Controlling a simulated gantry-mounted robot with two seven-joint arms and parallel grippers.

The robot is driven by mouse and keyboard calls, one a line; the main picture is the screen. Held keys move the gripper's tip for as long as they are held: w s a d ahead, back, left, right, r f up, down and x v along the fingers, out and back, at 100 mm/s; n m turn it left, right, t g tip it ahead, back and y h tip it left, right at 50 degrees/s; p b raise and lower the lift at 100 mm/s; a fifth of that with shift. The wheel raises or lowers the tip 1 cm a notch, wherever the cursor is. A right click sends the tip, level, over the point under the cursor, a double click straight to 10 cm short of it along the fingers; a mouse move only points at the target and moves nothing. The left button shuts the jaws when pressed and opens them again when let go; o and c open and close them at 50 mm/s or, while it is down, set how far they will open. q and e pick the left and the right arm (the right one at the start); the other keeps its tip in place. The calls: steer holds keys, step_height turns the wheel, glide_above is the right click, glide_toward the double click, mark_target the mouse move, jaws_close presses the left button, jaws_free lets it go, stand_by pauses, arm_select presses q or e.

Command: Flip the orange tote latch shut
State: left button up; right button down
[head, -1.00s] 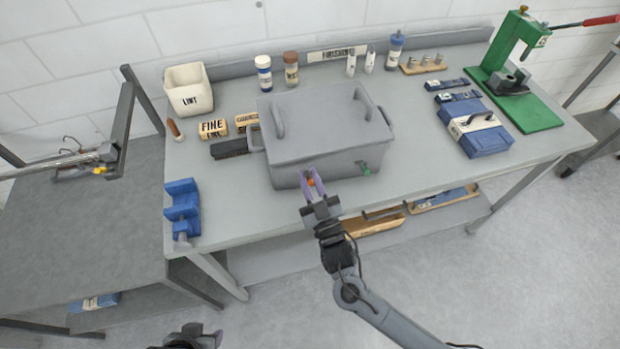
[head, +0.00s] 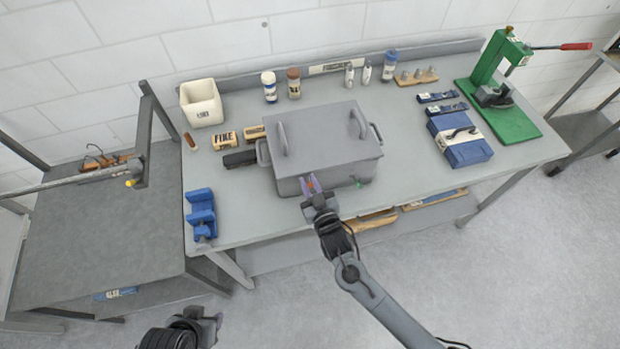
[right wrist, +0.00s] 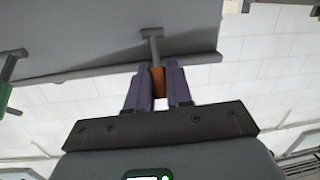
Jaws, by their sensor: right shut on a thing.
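The grey tote (head: 330,143) with two lid handles stands closed on the workbench. Its orange latch (right wrist: 158,80) hangs from a grey bracket on the tote's front in the right wrist view. My right gripper (head: 313,186) is at the tote's front face. In the right wrist view its purple fingers (right wrist: 158,92) are shut on the orange latch, one on each side. The latch is mostly hidden by the gripper in the head view. My left gripper (head: 215,325) is at the bottom edge of the head view, away from the bench, and its fingers are not clear.
A small green part (head: 360,184) shows low on the tote's front, right of my gripper. A blue vise (head: 201,213) sits at the bench's left front corner. Blocks, bottles, a blue case (head: 462,145) and a green press (head: 500,90) surround the tote.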

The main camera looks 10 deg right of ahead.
stand_by(0.3)
steer(key=c, duration=1.1)
jaws_free()
steer(key=shift+s+d, duration=0.1)
steer(key=shift+s, duration=0.4)
steer(key=v, duration=0.9)
steer(key=shift+s+r+b, duration=0.15)
steer(key=shift+s+b, duration=0.15)
steer(key=shift+s, duration=0.05)
steer(key=shift+s+d, duration=0.1)
